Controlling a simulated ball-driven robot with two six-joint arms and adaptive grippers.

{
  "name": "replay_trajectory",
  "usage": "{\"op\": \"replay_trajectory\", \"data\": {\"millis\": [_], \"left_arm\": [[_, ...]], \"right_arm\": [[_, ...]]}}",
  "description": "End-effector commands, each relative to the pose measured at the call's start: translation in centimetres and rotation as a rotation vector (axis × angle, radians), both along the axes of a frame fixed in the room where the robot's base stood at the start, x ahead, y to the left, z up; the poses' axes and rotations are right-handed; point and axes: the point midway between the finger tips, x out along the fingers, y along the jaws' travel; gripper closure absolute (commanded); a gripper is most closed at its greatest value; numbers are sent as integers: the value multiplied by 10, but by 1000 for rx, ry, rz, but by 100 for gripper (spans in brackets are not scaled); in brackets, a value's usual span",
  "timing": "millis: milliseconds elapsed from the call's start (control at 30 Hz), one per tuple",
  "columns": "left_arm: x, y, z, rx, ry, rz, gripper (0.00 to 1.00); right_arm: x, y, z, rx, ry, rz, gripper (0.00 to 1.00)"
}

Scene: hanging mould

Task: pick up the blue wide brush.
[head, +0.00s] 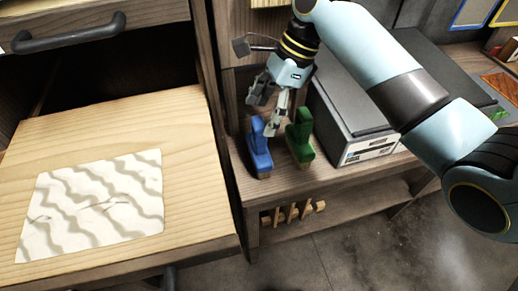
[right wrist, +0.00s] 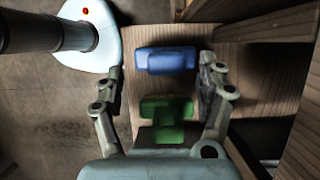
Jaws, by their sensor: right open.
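The blue wide brush (head: 260,150) stands upright on the wooden shelf, near its left end. The green brush (head: 301,137) stands just to its right. My right gripper (head: 264,114) is open and empty, above and behind the two brushes in the head view. In the right wrist view the blue brush (right wrist: 165,60) lies between the fingertips, with room on both sides. The green brush (right wrist: 168,122) shows nearer the palm, partly hidden by it. Neither brush appears touched. My left gripper is not in view.
A grey box (head: 365,146) stands right of the green brush. Left is a pulled-out wooden surface (head: 200,160) with a wavy-patterned sheet (head: 95,203). Wooden pegs (head: 290,213) show under the shelf. A dark drawer handle (head: 70,33) sticks out at top left.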

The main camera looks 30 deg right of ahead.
Motion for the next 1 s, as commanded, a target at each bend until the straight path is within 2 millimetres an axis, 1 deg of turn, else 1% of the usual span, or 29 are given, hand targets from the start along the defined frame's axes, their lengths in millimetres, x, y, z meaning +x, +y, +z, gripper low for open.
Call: {"op": "replay_trajectory", "data": {"millis": [33,100,367,500,600,700,900,1000], "left_arm": [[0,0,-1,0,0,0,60],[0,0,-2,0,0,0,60],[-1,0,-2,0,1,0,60],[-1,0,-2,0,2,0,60],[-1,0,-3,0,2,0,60],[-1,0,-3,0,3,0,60],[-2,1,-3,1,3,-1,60],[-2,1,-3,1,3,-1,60]], "right_arm": [[0,4,-10,3,3,0,27],[1,8,-20,2,1,1,27],[6,14,-43,0,0,2,27],[12,15,-66,-2,2,3,27],[12,21,-77,0,0,3,27],[13,23,-82,-3,-2,4,27],[13,23,-83,-3,-3,4,27],[13,23,-83,-3,-3,4,40]]}}
